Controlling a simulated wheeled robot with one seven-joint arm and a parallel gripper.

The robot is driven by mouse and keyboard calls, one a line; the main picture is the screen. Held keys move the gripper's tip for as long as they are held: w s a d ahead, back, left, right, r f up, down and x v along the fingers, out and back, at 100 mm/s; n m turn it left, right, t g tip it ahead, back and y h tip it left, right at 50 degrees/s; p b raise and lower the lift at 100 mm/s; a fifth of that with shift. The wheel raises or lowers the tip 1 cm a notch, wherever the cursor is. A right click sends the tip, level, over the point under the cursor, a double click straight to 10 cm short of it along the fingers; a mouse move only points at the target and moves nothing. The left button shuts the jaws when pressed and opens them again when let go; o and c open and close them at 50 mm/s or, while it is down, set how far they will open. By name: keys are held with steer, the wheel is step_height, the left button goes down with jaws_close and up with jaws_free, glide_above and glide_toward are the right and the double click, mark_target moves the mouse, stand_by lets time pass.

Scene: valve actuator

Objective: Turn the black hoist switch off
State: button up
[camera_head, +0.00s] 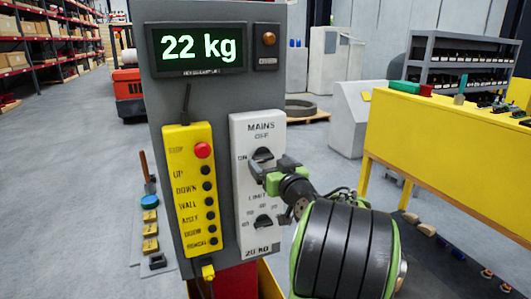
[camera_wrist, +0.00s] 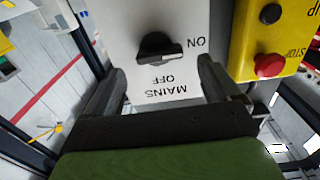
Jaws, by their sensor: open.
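The black hoist switch (camera_head: 263,155) is a knob on the upper part of a white plate marked MAINS, with ON at its left and OFF above it. In the wrist view, which is upside down, the switch (camera_wrist: 158,47) shows with its bar lying roughly sideways, in line with the ON label. My gripper (camera_head: 272,172) is at the right of the switch, close to the plate. In the wrist view my gripper (camera_wrist: 162,70) is open, its two fingers apart on either side of the switch, and nothing is between them. Contact with the plate cannot be told.
A second black knob (camera_head: 263,222), marked LIMIT, sits lower on the plate. A yellow pendant (camera_head: 191,190) with a red STOP button (camera_head: 203,150) and several black buttons hangs at the left. A display (camera_head: 199,48) above reads 22 kg. A yellow bench (camera_head: 440,140) stands at the right.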

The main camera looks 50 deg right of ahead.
mark_target(265, 158)
steer(key=x, duration=0.4)
steer(key=shift+p, duration=0.35)
steer(key=shift+a, duration=0.1)
steer(key=c, duration=1.1)
steer(key=shift+o, duration=0.2)
